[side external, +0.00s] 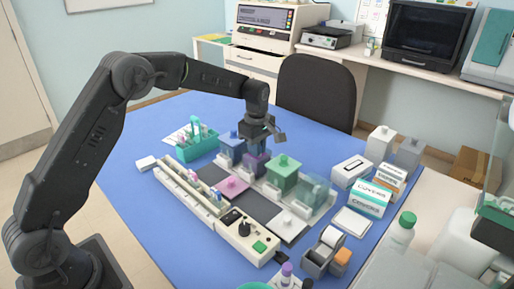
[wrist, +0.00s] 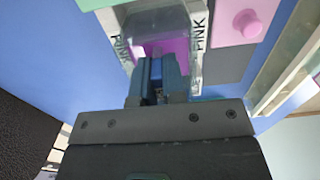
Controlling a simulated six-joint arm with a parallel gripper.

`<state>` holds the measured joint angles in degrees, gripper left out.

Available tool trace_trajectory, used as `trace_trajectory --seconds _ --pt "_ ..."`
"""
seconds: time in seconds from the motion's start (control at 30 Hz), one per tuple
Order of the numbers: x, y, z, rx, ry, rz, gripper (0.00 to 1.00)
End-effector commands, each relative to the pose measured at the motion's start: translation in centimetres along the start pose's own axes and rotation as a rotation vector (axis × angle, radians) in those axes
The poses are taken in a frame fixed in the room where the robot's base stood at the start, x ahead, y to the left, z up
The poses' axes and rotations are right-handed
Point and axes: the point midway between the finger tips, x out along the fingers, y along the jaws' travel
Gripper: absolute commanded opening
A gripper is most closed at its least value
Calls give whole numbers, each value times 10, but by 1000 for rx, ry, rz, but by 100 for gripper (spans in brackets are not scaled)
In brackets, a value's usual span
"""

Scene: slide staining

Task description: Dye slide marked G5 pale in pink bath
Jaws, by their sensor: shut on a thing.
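The pink bath (wrist: 175,45) is a clear jar with pink-magenta liquid, between two "PINK" labels in the wrist view. It stands uncovered in the row of jars in the side view (side external: 255,164). Its pink lid (side external: 232,187) lies on the mat and also shows in the wrist view (wrist: 238,24). My gripper (wrist: 157,78) points down at the bath, its fingertips at or inside the mouth; the depth is unclear. It is shut on a slide, of which only a small blue end (wrist: 157,68) shows between the fingers. Its mark cannot be read. My gripper is above the bath in the side view (side external: 257,146).
A lidded blue jar (side external: 231,147) stands beside the bath on one side, a lidded green jar (side external: 283,174) and a clear jar (side external: 315,190) on the other. A long slide rack (side external: 185,186), a timer unit (side external: 245,232), a teal caddy (side external: 198,146) and boxes (side external: 364,198) surround them.

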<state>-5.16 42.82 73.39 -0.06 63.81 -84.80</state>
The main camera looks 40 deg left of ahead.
Motion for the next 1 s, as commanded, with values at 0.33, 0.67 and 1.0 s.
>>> trace_trajectory --seconds 0.33,0.67,1.0 --pt "-34 1 0 0 0 4 0" --pt "-72 0 0 0 0 4 0" --pt "-96 0 0 0 0 0 0"
